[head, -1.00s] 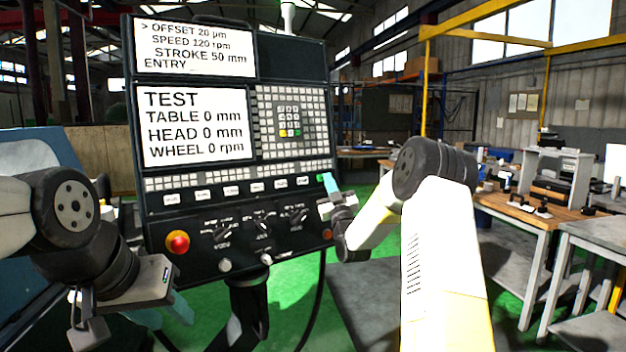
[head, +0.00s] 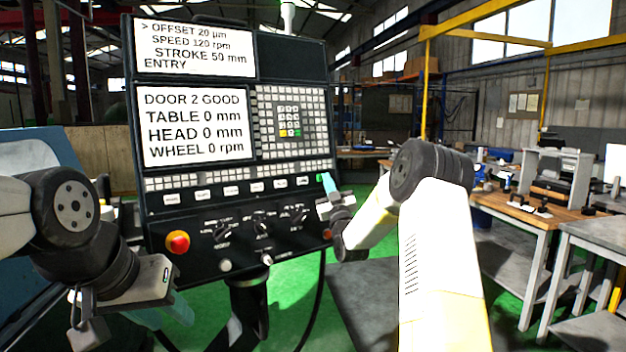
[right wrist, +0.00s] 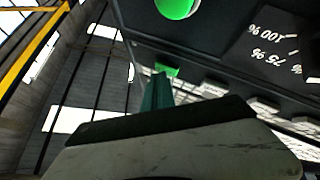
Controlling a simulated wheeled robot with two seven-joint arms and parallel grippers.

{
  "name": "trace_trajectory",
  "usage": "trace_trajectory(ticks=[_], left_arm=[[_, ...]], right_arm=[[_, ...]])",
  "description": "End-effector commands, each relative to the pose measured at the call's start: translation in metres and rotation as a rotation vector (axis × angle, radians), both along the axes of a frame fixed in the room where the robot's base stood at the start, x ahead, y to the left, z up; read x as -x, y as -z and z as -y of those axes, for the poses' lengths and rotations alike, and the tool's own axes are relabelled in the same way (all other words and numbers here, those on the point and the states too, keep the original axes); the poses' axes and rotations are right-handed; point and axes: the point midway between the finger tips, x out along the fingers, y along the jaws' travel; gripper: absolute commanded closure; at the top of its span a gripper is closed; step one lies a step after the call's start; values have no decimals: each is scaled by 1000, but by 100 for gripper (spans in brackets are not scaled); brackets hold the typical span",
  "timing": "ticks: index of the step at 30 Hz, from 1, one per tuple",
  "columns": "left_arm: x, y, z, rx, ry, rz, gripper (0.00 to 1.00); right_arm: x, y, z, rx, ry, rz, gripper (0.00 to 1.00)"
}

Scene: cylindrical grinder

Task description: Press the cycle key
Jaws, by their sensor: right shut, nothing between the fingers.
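The control panel (head: 290,215) stands in front of me, with two lit screens. The lower screen (head: 195,127) reads DOOR 2 GOOD, TABLE 0 mm, HEAD 0 mm, WHEEL 0 rpm. A green key (head: 320,177) sits at the right end of the row of pale keys; it also shows in the right wrist view (right wrist: 167,71). My right gripper (head: 327,182) is shut and empty, its teal fingertips at this key. I cannot tell whether they touch it. My left gripper (head: 168,311) hangs below the panel's lower left, away from the keys; its jaw gap is unclear.
A red stop button (head: 178,241) and several rotary knobs are on the lower panel. A green round button (right wrist: 175,6) is near my right fingers in the wrist view. A wooden workbench (head: 500,203) stands at right, with green floor between.

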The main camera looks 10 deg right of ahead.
Motion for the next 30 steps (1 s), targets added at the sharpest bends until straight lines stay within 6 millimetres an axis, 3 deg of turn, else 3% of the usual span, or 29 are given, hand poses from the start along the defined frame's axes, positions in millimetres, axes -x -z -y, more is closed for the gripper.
trace_trajectory(ticks=[20, 30], left_arm=[[0, 0, 0, 0, 0, 0, 64], [0, 0, 0, 0, 0, 0, 64]], right_arm=[[15, -3, 7, 0, 0, 0, 100], [42, -9, 19, 1, 1, 0, 100]])
